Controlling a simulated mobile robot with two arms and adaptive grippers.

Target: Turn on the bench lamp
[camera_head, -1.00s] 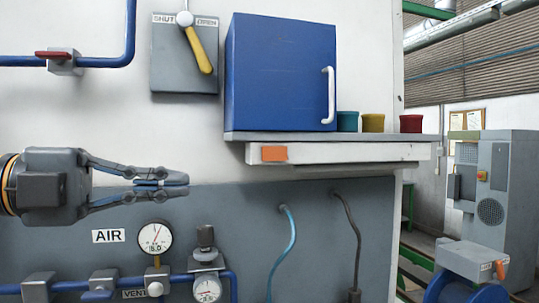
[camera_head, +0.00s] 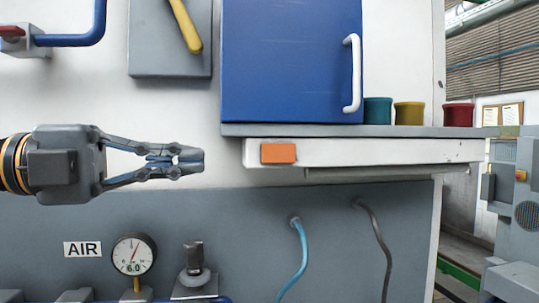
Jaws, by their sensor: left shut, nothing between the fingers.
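The bench lamp appears to be the long white bar (camera_head: 380,151) fixed under the grey shelf, with an orange rectangular switch (camera_head: 278,153) near its left end. No glow shows on the bar. My left gripper (camera_head: 198,161) comes in from the left and points right. Its fingers are shut with nothing between them. Its tips are a short way left of the bar's left end and at about the switch's height in the picture, apart from both. My right gripper is not in view.
A blue cabinet (camera_head: 285,60) with a white handle stands on the shelf (camera_head: 420,132), beside teal, yellow and red cups. A yellow lever (camera_head: 186,25) hangs above my gripper. A pressure gauge (camera_head: 133,254) and a blue hose (camera_head: 299,255) are below.

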